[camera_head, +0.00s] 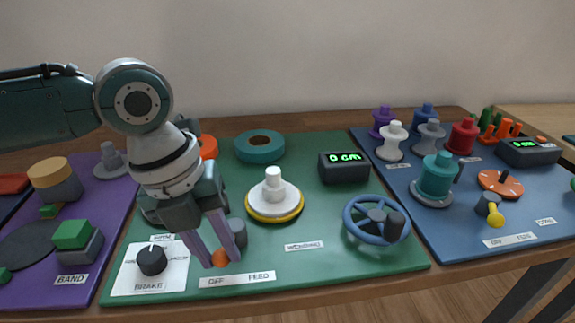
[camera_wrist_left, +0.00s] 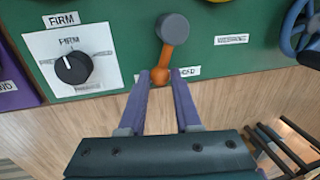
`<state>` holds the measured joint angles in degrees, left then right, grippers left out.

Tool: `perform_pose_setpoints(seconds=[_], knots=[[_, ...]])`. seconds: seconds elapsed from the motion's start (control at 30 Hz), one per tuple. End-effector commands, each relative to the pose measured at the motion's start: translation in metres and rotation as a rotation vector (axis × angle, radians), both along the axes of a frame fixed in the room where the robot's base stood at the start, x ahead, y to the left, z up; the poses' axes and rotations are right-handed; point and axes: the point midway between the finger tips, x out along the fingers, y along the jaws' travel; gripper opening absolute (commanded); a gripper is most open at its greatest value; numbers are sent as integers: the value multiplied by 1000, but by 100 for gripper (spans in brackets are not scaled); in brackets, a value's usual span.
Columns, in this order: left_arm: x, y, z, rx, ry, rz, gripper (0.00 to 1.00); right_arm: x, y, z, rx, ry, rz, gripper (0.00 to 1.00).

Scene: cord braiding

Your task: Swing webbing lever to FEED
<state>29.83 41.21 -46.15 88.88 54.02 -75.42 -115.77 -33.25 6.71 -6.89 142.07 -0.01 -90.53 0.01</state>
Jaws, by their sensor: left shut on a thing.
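The webbing lever has a grey round hub (camera_wrist_left: 172,27) and an orange arm (camera_wrist_left: 167,57) ending in an orange ball. It stands on the green board (camera_head: 330,262) near the WEBBING label (camera_head: 304,245). The orange ball (camera_head: 220,259) points to the board's front edge, above the OFF/FEED label (camera_head: 237,279). In the left wrist view the FEED end of the label (camera_wrist_left: 187,72) shows right of the ball, and OFF is hidden. My left gripper (camera_wrist_left: 160,78) is shut on the ball, a purple finger on each side. My right gripper is not in view.
A brake dial (camera_head: 152,260) on a white plate is left of the lever. A white spool on a yellow-edged disc (camera_head: 274,197), a blue handwheel (camera_head: 377,219) and a display reading 0 cm (camera_head: 344,167) are to the right. A blue board (camera_head: 470,235) bears a yellow-knobbed lever (camera_head: 493,213).

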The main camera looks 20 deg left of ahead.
Motion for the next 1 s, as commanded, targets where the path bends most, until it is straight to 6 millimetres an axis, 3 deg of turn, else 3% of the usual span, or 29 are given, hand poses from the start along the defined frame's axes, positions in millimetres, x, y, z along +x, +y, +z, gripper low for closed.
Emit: perform_pose_setpoints(seconds=[0.1, 0.4, 1.0], knots=[[1, -7, 6, 0, 1, 104, 0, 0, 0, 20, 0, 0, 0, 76], [8, -22, 5, -1, 0, 389, 0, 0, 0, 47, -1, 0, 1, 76], [25, -40, 1, -1, -2, 831, 0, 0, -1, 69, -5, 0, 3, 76]])
